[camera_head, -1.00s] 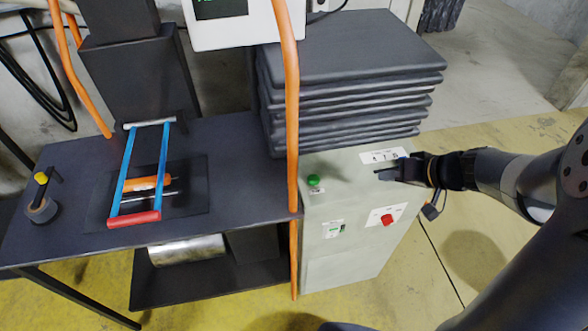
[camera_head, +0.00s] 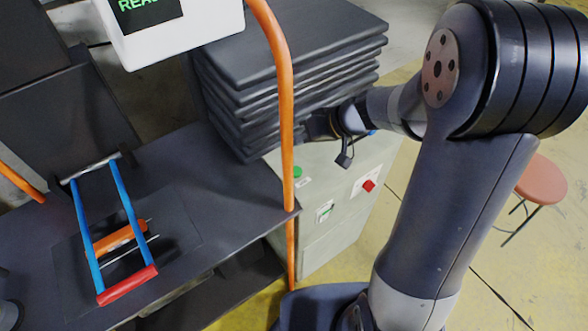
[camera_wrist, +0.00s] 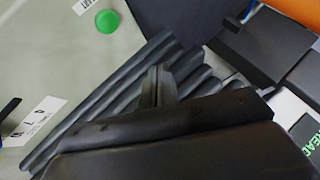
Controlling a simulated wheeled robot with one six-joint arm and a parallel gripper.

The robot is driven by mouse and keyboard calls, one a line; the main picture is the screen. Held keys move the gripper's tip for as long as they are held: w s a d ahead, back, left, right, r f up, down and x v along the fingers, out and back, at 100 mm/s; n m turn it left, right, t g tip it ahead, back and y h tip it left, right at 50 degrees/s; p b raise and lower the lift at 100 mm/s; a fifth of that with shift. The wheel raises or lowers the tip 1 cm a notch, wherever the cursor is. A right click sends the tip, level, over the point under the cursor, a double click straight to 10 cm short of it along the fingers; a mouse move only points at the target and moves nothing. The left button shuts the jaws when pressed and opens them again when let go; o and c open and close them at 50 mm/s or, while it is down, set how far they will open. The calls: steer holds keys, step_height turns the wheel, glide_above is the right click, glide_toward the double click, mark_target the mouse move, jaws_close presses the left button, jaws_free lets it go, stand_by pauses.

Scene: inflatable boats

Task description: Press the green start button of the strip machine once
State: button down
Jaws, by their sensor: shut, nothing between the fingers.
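The green start button (camera_head: 297,172) sits on the sloped top of the pale green strip machine (camera_head: 330,240), near its left edge. It also shows in the wrist view as a round green cap (camera_wrist: 107,21) at the upper left, clear of the fingers. My gripper (camera_head: 310,126) is shut and empty. In the head view it is beside the stacked dark sheets, behind and above the button, apart from it. In the wrist view the closed fingertips (camera_wrist: 158,82) appear in front of the stack, with the button above and left of them.
Dark stacked sheets (camera_head: 290,45) rise behind the machine. An orange upright tube (camera_head: 285,110) stands just left of the button. A red knob (camera_head: 369,186) is on the machine's front. A white display box (camera_head: 200,30) hangs upper left. A red stool (camera_head: 541,180) stands right.

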steer(key=b, duration=0.5)
glide_above(300, 172)
step_height(300, 172, down, 7)
steer(key=shift+f, duration=0.2)
steer(key=shift+f+b, duration=0.75)
steer(key=shift+b, duration=0.1)
steer(key=shift+f, duration=0.1)
stand_by(1.0)
steer(key=shift+f+b, duration=0.3)
steer(key=shift+b, duration=0.55)
steer(key=shift+f+b, duration=0.4)
steer(key=shift+b, duration=0.25)
stand_by(0.4)
steer(key=shift+r, duration=0.1)
steer(key=shift+r+p, duration=0.3)
steer(key=shift+r, duration=0.5)
steer(key=shift+r+p, duration=1.25)
steer(key=shift+r, duration=1.25)
